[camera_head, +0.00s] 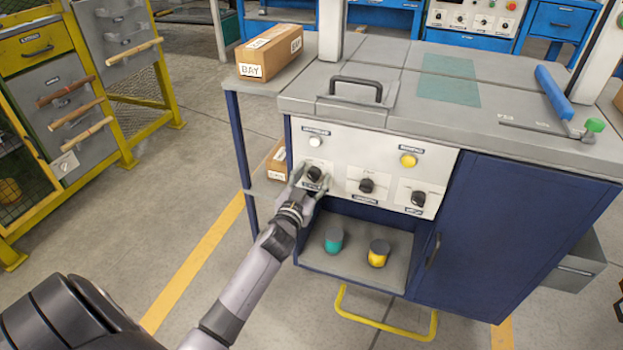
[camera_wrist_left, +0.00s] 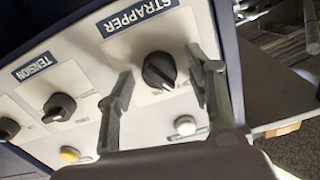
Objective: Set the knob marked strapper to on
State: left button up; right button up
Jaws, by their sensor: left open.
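The strapper knob (camera_head: 314,173) is a black rotary knob on a white plate at the left end of the cabinet's control panel (camera_head: 372,166). In the left wrist view the knob (camera_wrist_left: 158,70) sits beside the STRAPPER label (camera_wrist_left: 137,17), which appears upside down. My left gripper (camera_head: 311,176) is open at the panel, with one finger on each side of the knob; it also shows in the left wrist view (camera_wrist_left: 160,66). Gaps show between fingers and knob. The knob's position markings are too small to read. My right gripper is not in view.
The TENSION knob (camera_wrist_left: 60,107) is next to it, with another knob (camera_head: 418,198) further right. A white button (camera_head: 315,142) and a yellow button (camera_head: 408,160) are above the knobs. Below, a shelf holds a teal cylinder (camera_head: 334,240) and a yellow one (camera_head: 378,253).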

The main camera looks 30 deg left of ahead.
pick_arm(q)
jog(key=shift+c, duration=0.3)
jog(key=c, duration=1.1)
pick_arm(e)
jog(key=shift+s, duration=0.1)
pick_arm(q)
jog(key=m+p, duration=0.1)
jog(key=m, duration=0.5)
jog(key=shift+d+m+p, duration=0.1)
jog(key=shift+m+p, duration=0.3)
jog(key=m, duration=0.2)
jog(key=shift+m, duration=1.2)
jog(key=shift+f+m, duration=0.1)
jog(key=shift+m, duration=0.2)
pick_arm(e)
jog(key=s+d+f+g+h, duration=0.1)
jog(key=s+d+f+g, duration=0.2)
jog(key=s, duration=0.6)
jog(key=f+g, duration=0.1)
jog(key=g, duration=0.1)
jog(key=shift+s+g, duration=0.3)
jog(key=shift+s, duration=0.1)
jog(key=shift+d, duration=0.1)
